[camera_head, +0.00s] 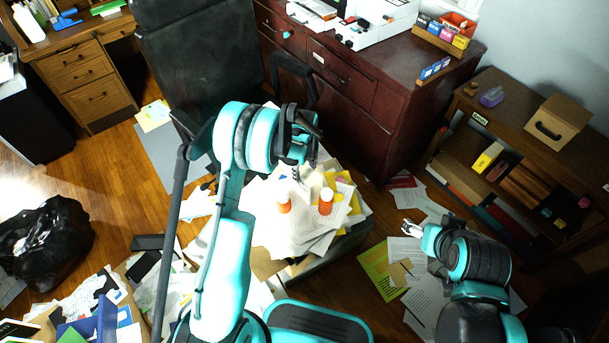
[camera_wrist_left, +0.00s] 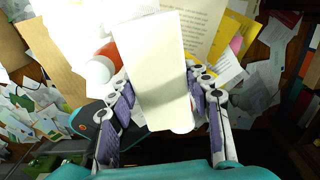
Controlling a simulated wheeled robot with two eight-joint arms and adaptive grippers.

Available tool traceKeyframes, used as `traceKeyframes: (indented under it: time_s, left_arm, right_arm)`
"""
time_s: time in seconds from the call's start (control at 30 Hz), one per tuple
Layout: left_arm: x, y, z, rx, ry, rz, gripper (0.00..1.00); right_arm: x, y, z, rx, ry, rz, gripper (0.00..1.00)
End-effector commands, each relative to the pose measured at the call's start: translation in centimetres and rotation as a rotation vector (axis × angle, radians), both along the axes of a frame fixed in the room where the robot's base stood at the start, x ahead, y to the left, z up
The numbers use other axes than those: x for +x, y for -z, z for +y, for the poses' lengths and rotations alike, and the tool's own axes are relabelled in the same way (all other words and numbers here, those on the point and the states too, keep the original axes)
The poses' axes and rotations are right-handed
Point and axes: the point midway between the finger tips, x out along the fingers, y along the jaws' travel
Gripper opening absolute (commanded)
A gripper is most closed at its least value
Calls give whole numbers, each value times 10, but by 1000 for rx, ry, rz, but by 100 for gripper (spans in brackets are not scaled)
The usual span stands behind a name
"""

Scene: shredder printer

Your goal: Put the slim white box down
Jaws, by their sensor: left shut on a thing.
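The slim white box (camera_wrist_left: 155,65) stands out between the fingers of my left gripper (camera_wrist_left: 162,88) in the left wrist view. The fingers press on it from both sides. In the head view my left gripper (camera_head: 300,178) is over the paper-covered pile in the middle, and the box is hard to make out there against the white sheets. I cannot tell whether the box touches the papers. My right gripper (camera_head: 411,227) is low at the right, over papers on the floor, away from the box; its finger opening is too small to judge.
Two orange bottles with white caps, one left (camera_head: 283,205) and one right (camera_head: 326,202), stand on the paper pile (camera_head: 265,235) close to my left gripper. A dark red cabinet (camera_head: 395,120) stands behind. A low wooden shelf (camera_head: 510,130) stands at the right. Loose papers cover the floor.

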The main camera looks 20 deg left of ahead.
Motion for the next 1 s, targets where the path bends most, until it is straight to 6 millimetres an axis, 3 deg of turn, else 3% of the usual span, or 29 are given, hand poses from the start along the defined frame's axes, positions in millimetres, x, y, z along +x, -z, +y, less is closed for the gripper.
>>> traceKeyframes:
  time_s: [0.2,0.5,0.7,0.87,1.0]
  left_arm:
    - [0,-56,0,0,0,0,0]
    - [0,-120,0,1,0,-1,0]
    - [0,-142,0,1,0,-1,0]
    - [-1,-146,0,1,-10,-1,0]
    - [-8,-147,0,1,-121,0,0]
  right_arm:
    - [0,-22,0,0,0,0,70]
    - [0,-42,0,0,0,0,70]
    - [0,-48,0,0,0,0,70]
    - [0,-48,0,0,0,0,70]
    - [0,-48,0,0,0,0,70]
